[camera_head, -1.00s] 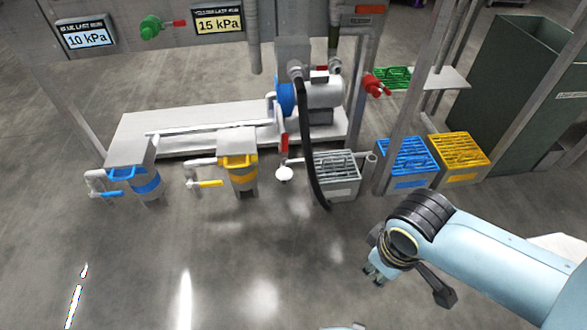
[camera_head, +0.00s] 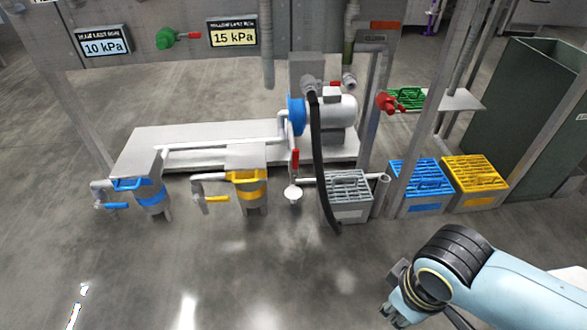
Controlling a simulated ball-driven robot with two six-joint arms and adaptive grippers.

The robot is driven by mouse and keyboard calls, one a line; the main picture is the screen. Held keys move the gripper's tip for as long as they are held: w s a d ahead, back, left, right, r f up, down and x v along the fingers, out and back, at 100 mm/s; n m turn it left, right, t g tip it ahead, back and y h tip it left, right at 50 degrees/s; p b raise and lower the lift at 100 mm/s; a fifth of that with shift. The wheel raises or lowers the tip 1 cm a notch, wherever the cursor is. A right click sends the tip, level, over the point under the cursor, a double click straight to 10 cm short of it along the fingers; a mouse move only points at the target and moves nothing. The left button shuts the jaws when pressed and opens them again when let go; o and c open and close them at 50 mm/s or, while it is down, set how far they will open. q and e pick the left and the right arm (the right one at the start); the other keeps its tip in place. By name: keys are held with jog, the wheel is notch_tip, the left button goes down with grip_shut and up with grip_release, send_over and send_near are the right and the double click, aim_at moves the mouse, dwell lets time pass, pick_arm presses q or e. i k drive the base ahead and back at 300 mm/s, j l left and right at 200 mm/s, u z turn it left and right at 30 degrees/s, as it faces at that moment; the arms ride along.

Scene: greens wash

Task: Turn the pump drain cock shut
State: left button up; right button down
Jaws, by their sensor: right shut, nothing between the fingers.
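The pump (camera_head: 337,108), with a blue front and a pale motor body, stands on a light grey plinth (camera_head: 190,135). A red-handled cock (camera_head: 295,159) hangs on the pipe below and left of the pump; its handle points roughly up and down. A small white funnel (camera_head: 293,192) sits under it. My right gripper (camera_head: 393,316) is shut and empty, low in the picture over open floor, to the right of and well apart from the red handle. My left gripper is out of view.
A black hose (camera_head: 319,165) hangs just right of the cock, beside a grey crate (camera_head: 350,208). Blue and yellow strainers stand left. The front floor is clear.

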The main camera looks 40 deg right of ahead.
aim_at(295, 152)
jog(key=i+j+z, duration=0.1)
jog(key=i+z, duration=0.15)
jog(key=i, duration=0.25)
jog(key=i+j+z, duration=0.15)
jog(key=i+z, duration=0.15)
jog(key=i, duration=0.2)
